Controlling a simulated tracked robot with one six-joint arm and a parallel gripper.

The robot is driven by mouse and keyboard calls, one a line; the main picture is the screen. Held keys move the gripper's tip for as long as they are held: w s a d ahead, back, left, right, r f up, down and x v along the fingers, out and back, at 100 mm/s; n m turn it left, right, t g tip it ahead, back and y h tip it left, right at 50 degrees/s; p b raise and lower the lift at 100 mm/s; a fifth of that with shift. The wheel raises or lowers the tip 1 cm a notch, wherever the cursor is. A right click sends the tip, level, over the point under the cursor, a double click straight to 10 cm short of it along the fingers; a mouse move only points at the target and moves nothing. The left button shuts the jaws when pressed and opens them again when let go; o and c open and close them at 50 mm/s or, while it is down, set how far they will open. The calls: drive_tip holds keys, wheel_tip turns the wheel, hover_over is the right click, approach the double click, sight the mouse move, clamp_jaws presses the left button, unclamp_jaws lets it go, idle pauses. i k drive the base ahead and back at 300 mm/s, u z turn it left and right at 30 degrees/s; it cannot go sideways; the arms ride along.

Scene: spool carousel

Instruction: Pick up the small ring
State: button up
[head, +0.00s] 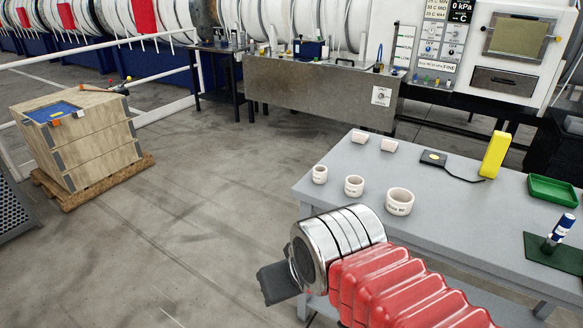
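Three whitish rings stand in a row at the left part of the grey table (455,195), growing in size from left to right. The small ring (320,174) is the leftmost, near the table's left edge. The middle ring (354,186) and the large ring (400,201) stand beside it, apart from each other, with dark lettering on their sides. My gripper (277,284) shows only as a dark part past the chrome end of my arm, in front of and lower left of the small ring in the picture. Its fingers cannot be made out, and it touches no ring that I can see.
Two small whitish blocks (360,136) lie behind the rings. A dark pad (433,157) with a cable, a yellow upright device (495,155), a green tray (552,190) and a blue-white tool (560,232) occupy the table's right. A wooden crate (85,140) stands left; open floor lies between.

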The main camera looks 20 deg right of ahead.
sight(320, 175)
drive_tip(key=u, duration=0.1)
drive_tip(key=i, duration=1.15)
drive_tip(key=z, duration=0.25)
